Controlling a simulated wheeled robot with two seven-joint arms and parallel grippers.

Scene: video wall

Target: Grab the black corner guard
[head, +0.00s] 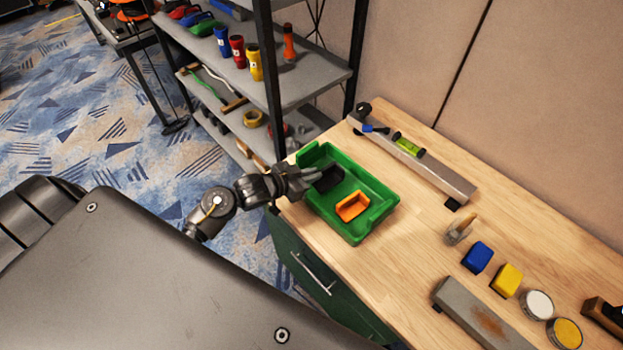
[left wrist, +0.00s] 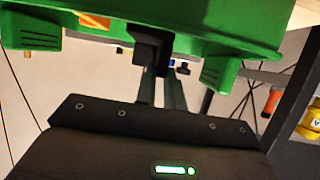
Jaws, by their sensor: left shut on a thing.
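The black corner guard (head: 328,179) is at the left part of the green tray (head: 378,207) in the head view. My left gripper (head: 312,175) reaches in from the left over the tray's edge and is shut on the guard. In the left wrist view the black guard (left wrist: 150,45) sits between the two fingers (left wrist: 162,82), in front of the tray (left wrist: 215,25). Whether the guard touches the tray floor I cannot tell. An orange corner guard or small bin (head: 352,206) lies in the tray, apart from the black one. My right gripper is not in view.
A wooden workbench (head: 420,265) carries the tray. A long level (head: 430,165) lies behind it; blue (head: 477,257) and yellow (head: 507,279) blocks and round tins are to the right.

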